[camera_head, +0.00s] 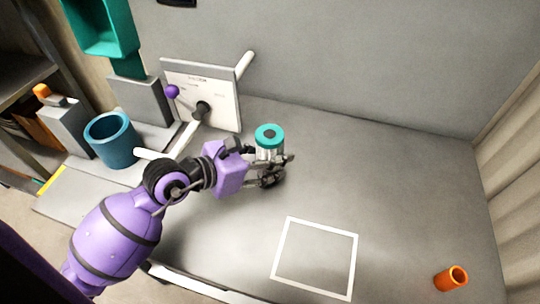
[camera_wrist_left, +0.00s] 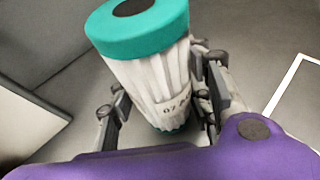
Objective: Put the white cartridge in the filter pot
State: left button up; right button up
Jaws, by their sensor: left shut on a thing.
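The white cartridge (camera_head: 269,152) is a pleated white cylinder with teal end caps and a dark disc on its top. It stands about upright between the fingers of my left gripper (camera_head: 270,168), which is shut on it. In the left wrist view the cartridge (camera_wrist_left: 150,80) fills the middle, with a printed label on its side and a finger of my left gripper (camera_wrist_left: 160,108) on each side. I cannot tell if its base touches the table. A blue open-topped pot (camera_head: 111,140), possibly the filter pot, stands at the left. My right gripper is not in view.
A white panel (camera_head: 222,90) with a dark knob and a purple ball-ended lever stands behind my left arm. A teal open container (camera_head: 103,28) is above the pot. A white square outline (camera_head: 316,257) marks the table. An orange cup (camera_head: 451,278) lies at front right. The table's right side is mostly clear.

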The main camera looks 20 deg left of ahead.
pick_arm(q)
jog(key=shift+f, duration=0.2)
jog(key=o, duration=1.3)
